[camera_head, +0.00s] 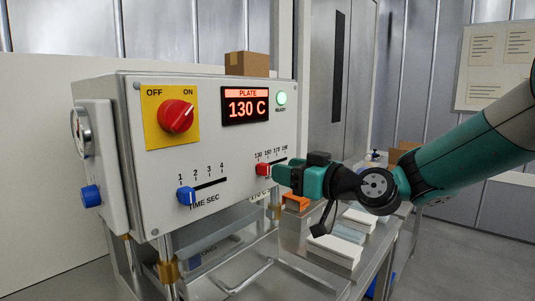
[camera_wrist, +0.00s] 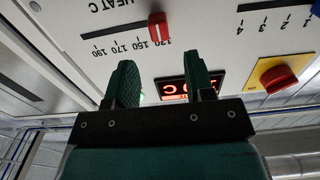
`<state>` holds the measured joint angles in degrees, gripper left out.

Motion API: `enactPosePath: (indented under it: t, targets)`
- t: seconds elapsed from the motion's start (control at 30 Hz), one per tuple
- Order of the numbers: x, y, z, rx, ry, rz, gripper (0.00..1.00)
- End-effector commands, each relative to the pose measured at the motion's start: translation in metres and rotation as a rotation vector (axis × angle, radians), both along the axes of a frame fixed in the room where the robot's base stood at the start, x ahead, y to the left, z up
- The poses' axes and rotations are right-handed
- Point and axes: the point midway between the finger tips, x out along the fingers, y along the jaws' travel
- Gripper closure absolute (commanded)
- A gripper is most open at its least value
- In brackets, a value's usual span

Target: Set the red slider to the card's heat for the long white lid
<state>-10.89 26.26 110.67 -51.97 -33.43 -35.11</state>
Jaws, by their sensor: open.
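The red slider (camera_head: 263,169) stands at the 130 end of the heat scale on the white control box (camera_head: 230,140). In the wrist view, upside down, the red slider (camera_wrist: 158,27) is by the 130 mark, with 150, 170 and 190 along the slot. My gripper (camera_head: 277,172) is close to the slider from the right. In the wrist view my gripper (camera_wrist: 161,68) is open, the slider lying beyond and between its fingertips; contact cannot be told. The display (camera_head: 246,107) reads PLATE 130 C. A card board (camera_head: 492,62) hangs at the right; its writing is too small to read.
The blue time slider (camera_head: 187,196) sits near 1, left of the heat slot. A red knob (camera_head: 176,116) on a yellow plate is above it. The ready lamp (camera_head: 281,98) glows green. White pieces (camera_head: 333,250) and an orange item (camera_head: 296,202) lie on the bench below my arm.

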Motion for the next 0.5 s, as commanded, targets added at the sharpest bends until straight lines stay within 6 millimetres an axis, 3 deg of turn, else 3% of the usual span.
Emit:
enactPosePath:
  t: [0.2, 0.5]
  targets:
    - [0.025, 0.033, 0.003, -0.001, 0.001, 0.002, 0.51]
    - [0.037, 0.048, 0.000, -0.001, 0.001, 0.000, 0.51]
